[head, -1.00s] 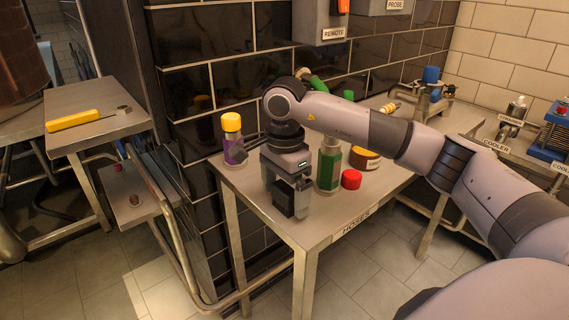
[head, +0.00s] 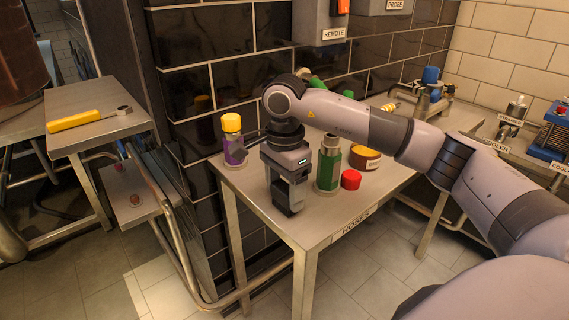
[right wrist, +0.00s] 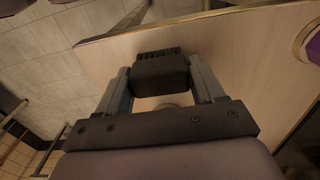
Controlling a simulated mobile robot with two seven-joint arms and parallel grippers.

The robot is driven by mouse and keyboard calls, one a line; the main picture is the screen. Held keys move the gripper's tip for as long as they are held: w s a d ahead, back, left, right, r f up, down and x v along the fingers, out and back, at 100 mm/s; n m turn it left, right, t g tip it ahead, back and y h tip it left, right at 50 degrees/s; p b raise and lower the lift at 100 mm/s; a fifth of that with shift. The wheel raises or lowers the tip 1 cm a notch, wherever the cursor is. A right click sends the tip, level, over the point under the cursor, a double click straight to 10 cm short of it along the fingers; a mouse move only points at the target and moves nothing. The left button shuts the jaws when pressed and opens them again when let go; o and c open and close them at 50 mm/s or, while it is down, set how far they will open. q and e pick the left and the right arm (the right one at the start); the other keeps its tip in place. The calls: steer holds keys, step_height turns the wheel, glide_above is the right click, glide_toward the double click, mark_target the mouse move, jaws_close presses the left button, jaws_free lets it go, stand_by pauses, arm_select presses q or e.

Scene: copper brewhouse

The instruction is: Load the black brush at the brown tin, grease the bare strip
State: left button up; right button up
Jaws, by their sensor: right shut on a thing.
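My right gripper (head: 287,204) is over the front left part of the steel table marked HOSES (head: 318,226), pointing down. It is shut on the black brush, a dark block with short bristles at its far edge (right wrist: 160,73) in the right wrist view. I cannot tell whether the brush touches the table top. I cannot make out the bare strip. My left gripper is out of view.
A green bottle (head: 328,170) and a red cap (head: 351,180) stand between my gripper and the tin. A purple bottle with a yellow cap (head: 233,140) stands at the left. A dark tiled wall (head: 235,72) closes the back. A yellow-handled tool (head: 85,119) lies on the left bench.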

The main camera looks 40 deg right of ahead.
mark_target(285, 187)
steer(key=shift+r+p, duration=2.8)
steer(key=shift+r, duration=1.15)
steer(key=shift+f, duration=0.1)
